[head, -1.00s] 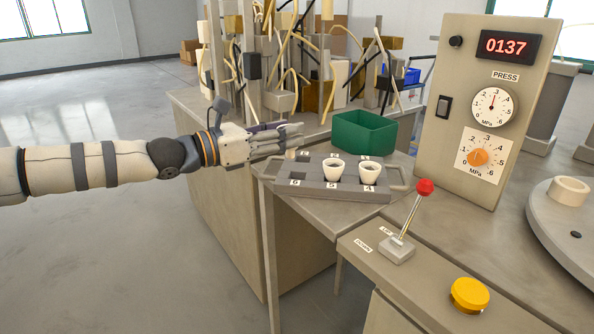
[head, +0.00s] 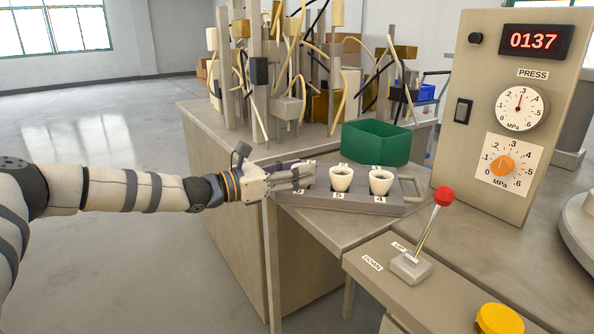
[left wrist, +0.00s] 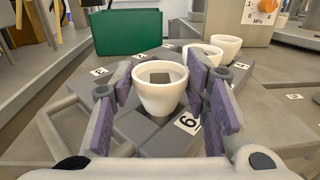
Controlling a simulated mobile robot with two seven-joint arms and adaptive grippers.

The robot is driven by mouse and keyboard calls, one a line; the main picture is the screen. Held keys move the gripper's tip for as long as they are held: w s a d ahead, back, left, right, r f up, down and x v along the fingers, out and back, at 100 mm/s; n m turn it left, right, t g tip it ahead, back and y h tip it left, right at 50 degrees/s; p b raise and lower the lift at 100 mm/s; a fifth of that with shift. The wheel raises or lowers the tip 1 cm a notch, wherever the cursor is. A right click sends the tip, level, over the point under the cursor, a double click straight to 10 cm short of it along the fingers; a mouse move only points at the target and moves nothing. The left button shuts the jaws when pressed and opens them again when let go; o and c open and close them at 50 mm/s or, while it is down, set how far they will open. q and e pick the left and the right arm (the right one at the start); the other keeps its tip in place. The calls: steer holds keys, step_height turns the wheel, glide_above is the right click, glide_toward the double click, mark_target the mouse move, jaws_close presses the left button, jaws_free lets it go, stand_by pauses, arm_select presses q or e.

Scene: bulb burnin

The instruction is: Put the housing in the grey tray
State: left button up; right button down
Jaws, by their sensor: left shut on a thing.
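The grey tray (head: 358,206) lies on the bench corner, with number labels along its edges and a handle at its right end. Two white cup-shaped housings (head: 341,179) stand in it, side by side. In the left wrist view, my left gripper (left wrist: 163,95) is shut on a third white housing (left wrist: 158,97), upright between its purple finger pads, over the tray near label 6. My right gripper is not in view.
A green bin (head: 377,143) stands just behind the tray. A lever with a red knob (head: 443,196) and a yellow button (head: 499,319) are in front on the right. The press panel (head: 487,75) stands at the right. A cluttered rack of posts and hoses is behind.

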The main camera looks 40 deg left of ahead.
arm_select(q)
steer(key=o, duration=0.9)
steer(key=shift+o, duration=0.3)
steer(key=shift+r, duration=0.15)
steer(key=p+v, duration=0.4)
steer(key=v, duration=0.8)
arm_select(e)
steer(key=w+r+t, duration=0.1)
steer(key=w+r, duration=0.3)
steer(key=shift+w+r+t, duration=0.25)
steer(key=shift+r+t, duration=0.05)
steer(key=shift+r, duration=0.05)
